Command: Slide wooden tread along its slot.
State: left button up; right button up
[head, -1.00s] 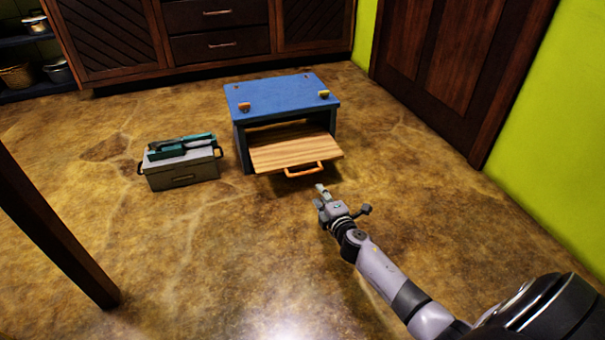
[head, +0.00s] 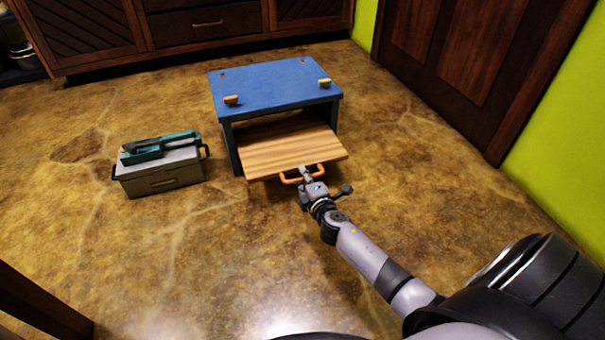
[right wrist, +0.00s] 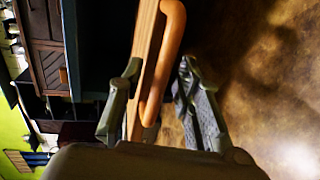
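The wooden tread (head: 285,150) is a striped light-brown board sticking out of the front of a blue step stool (head: 270,82). Its orange handle (head: 289,180) is on the front edge. My right gripper (head: 305,174) is at the handle. In the right wrist view, the fingers of my right gripper (right wrist: 158,75) are apart, one on each side of the handle (right wrist: 173,40) and the tread edge (right wrist: 146,40). A gap shows between the right-hand finger and the handle. My left gripper is not in view.
A grey toolbox (head: 162,180) with teal tools (head: 160,147) on top stands left of the stool. Dark cabinets (head: 205,25) are behind, and a dark wooden door (head: 470,60) is at the right. The stone floor in front is clear.

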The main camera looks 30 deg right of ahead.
jog(key=shift+c, duration=0.4)
grip_shut()
dwell(0.4)
